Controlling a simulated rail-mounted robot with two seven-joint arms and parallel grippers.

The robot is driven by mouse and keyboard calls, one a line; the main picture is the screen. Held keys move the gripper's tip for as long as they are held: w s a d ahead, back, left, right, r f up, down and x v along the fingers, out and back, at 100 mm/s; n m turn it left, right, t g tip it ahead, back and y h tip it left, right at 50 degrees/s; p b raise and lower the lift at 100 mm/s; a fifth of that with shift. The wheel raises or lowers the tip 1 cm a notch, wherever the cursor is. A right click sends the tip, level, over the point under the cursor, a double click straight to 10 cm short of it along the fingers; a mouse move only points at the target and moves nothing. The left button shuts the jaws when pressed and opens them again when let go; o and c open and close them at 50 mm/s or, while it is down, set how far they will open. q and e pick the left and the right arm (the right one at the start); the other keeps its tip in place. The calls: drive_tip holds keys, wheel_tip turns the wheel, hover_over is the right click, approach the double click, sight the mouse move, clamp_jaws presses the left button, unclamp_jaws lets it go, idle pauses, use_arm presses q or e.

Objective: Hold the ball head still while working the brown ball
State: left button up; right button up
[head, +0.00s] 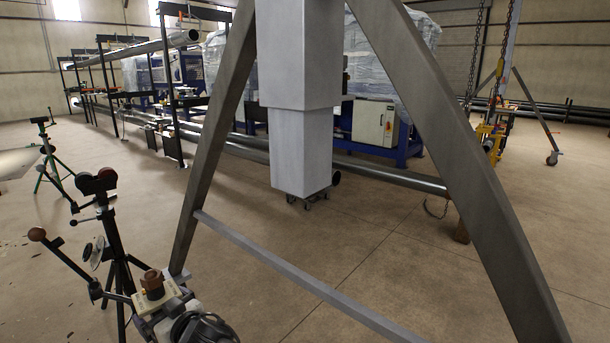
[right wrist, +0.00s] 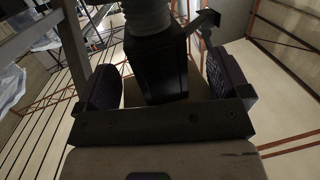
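The brown ball (head: 36,234) is at the end of a dark handle at the lower left of the head view. Its handle slopes down right to a dark joint beside my right gripper (head: 153,297). A short brown cylindrical piece shows at that gripper; I cannot tell whether it is part of the ball head. In the right wrist view my right gripper (right wrist: 164,85) has its two dark pads apart. A black square block (right wrist: 158,68) with a grey ribbed column stands between them, with gaps on both sides. My left gripper is not in view.
A dark tripod stand (head: 113,235) with two rollers on top stands just behind the handle. A green-legged stand (head: 48,165) is farther left. Long pipes (head: 390,178) on racks and wrapped machines are at the back.

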drive_tip(key=c, duration=1.3)
drive_tip(key=o, duration=1.1)
drive_tip(key=shift+c, duration=0.2)
